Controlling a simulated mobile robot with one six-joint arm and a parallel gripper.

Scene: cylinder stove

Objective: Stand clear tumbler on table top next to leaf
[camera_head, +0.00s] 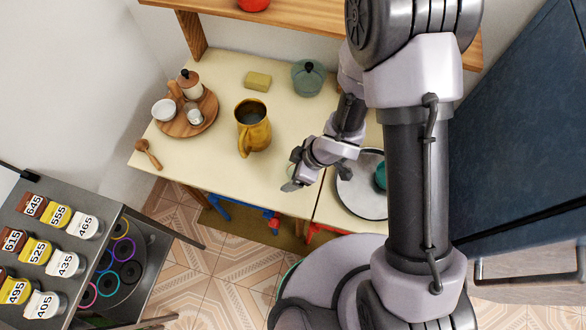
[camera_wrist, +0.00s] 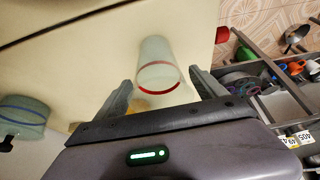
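The clear tumbler (camera_wrist: 155,58), with a red band near one end, shows in the wrist view over the cream table top (camera_wrist: 85,65). My gripper (camera_wrist: 158,80) is open, with one finger on each side of the tumbler's near end. A gap shows between the tumbler and each finger. In the head view my gripper (camera_head: 291,186) is low near the table's front edge, and the tumbler is only a faint outline there. A seam (camera_head: 318,200) crosses the table top just right of my gripper. I cannot tell which part is the leaf.
A yellow jug (camera_head: 253,130) stands left of my gripper. A round wooden tray (camera_head: 178,127) with small vessels is farther left. A large plate (camera_head: 352,198) lies to the right. A sponge (camera_head: 257,80) and a green pot (camera_head: 307,77) are at the back. Bare table lies around the jug.

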